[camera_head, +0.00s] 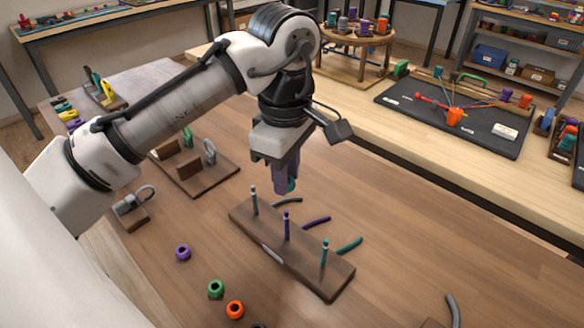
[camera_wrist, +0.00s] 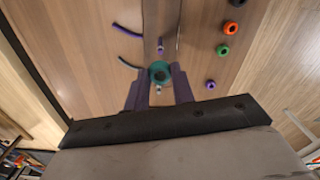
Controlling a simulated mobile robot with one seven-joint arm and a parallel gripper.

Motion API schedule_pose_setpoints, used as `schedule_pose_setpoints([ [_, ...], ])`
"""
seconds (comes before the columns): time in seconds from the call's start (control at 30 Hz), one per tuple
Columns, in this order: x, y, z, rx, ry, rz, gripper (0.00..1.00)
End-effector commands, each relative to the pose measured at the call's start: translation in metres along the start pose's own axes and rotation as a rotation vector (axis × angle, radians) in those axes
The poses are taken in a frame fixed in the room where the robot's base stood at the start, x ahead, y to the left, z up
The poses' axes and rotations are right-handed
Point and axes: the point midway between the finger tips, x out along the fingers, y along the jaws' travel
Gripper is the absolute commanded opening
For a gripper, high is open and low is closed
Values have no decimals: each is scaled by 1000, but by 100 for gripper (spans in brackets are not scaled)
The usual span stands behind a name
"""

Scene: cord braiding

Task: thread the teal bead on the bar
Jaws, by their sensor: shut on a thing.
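My gripper (camera_head: 287,186) is shut on the teal bead (camera_head: 292,185), which is mostly hidden behind the purple fingers. In the wrist view the teal bead (camera_wrist: 160,71) sits between the fingertips, its hole facing the camera. A dark wooden board (camera_head: 305,270) carries three upright bars: a grey bar (camera_head: 254,202), a purple bar (camera_head: 286,228) and a teal bar (camera_head: 324,256). The bead is held above the board's far side, near the grey and purple bars and apart from the teal one. The wrist view shows the purple bar (camera_wrist: 161,46) just beyond the bead.
Grey (camera_head: 288,201), purple (camera_head: 317,222) and teal (camera_head: 349,245) cords lie behind the board. Loose purple (camera_head: 183,252), green (camera_head: 216,288) and orange (camera_head: 235,309) beads lie at the front left. A wooden stand (camera_head: 205,178) is at the left. The table right of the board is mostly clear.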

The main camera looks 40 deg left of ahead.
Motion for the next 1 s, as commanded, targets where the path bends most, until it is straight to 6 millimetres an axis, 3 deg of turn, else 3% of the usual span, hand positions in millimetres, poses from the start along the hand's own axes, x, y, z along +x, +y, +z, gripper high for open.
schedule_pose_setpoints([
  [1.0, 60, 0, 0, 1, -1, -1, 4],
])
